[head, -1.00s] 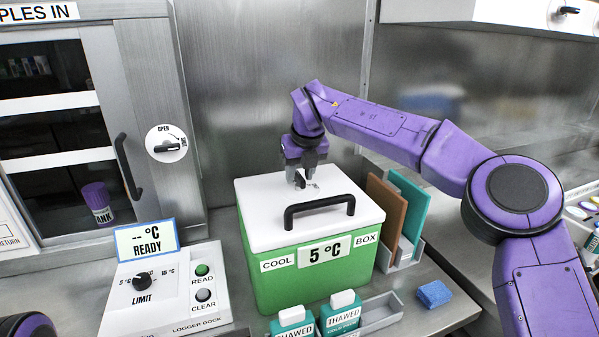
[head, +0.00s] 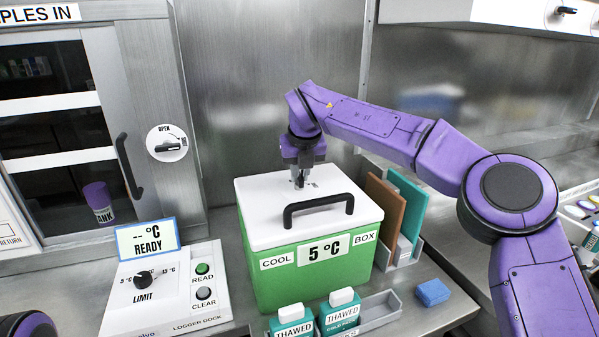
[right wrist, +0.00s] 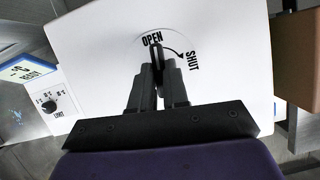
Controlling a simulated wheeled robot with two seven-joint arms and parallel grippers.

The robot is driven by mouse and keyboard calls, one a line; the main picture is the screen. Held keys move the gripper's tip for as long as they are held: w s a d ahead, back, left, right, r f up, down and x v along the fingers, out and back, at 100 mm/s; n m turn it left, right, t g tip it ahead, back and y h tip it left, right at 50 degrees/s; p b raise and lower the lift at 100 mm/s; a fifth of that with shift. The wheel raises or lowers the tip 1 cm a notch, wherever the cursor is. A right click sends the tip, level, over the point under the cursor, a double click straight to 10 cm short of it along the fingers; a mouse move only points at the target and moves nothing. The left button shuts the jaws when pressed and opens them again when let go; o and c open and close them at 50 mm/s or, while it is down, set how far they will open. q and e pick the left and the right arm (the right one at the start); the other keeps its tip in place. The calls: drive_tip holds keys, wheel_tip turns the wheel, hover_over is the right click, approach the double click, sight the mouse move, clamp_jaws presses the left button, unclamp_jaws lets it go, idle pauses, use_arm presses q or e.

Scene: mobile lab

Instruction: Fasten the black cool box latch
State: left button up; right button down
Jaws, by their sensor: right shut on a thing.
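The green cool box (head: 280,283) with its white lid (head: 262,222) stands on the steel counter, lid down. The black latch (right wrist: 157,56) is on the lid behind the carry handle. Lid print reads OPEN and SHUT, with an arrow curving from OPEN to SHUT. In the right wrist view the latch points up by the word OPEN. My right gripper (head: 300,180) comes down from above and is shut on the latch; its fingers (right wrist: 159,85) hide part of it. My left gripper is not in view.
The black carry handle (head: 319,206) rises in front of the latch. The logger dock (head: 165,290) stands left of the box. Thawed bottles (head: 340,312) stand in front; a rack with brown and teal boards (head: 385,205) and a blue sponge (head: 433,292) are to the right.

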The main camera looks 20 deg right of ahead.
drive_tip(key=m+h, duration=0.1)
drive_tip(key=m, duration=0.1)
drive_tip(key=shift+m, duration=0.3)
drive_tip(key=m, duration=0.1)
drive_tip(key=m+h+p, duration=0.1)
drive_tip(key=shift+w+a+r+m, duration=0.1)
drive_tip(key=shift+a+r+m, duration=0.05)
drive_tip(key=shift+m, duration=0.25)
drive_tip(key=m+g+h+p, duration=0.1)
drive_tip(key=m+p, duration=0.1)
drive_tip(key=shift+m, duration=0.4)
drive_tip(key=shift+a+r+m+g+p, duration=0.1)
drive_tip(key=shift+m+g+p, duration=0.2)
drive_tip(key=shift+m+p, duration=0.45)
drive_tip(key=m+g+p, duration=0.1)
drive_tip(key=m+p, duration=0.1)
drive_tip(key=p, duration=0.1)
drive_tip(key=m+g+h+p, duration=0.1)
drive_tip(key=m+p, duration=0.2)
drive_tip(key=p, duration=0.1)
drive_tip(key=shift+w+r+m, duration=0.1)
drive_tip(key=shift+w+m, duration=0.1)
drive_tip(key=shift+m, duration=0.15)
drive_tip(key=m+p, duration=0.1)
drive_tip(key=p, duration=0.1)
drive_tip(key=shift+f+g+p, duration=0.2)
drive_tip(key=shift+g+p, duration=0.1)
drive_tip(key=shift+f, duration=0.1)
drive_tip(key=c, duration=1.1)
unclamp_jaws()
